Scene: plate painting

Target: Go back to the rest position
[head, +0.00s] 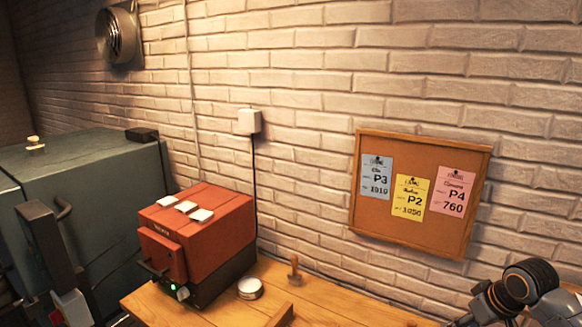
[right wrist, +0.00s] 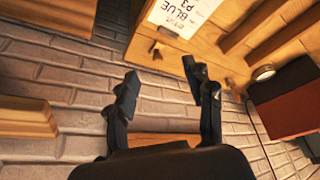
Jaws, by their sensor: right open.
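My right gripper (right wrist: 162,88) shows in the right wrist view with its two dark fingers spread apart and nothing between them. In the head view, dark and grey parts of my right arm show at the lower right corner, over the wooden table (head: 330,305); the fingers cannot be made out there. I do not make out my left gripper in the head view.
A red kiln (head: 225,225) with several white tiles on top stands on the table, beside a round tin (head: 250,288) and a wooden stamp (head: 294,270). A large grey-green cabinet (head: 80,165) is at left. A cork board (head: 425,147) hangs on the brick wall.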

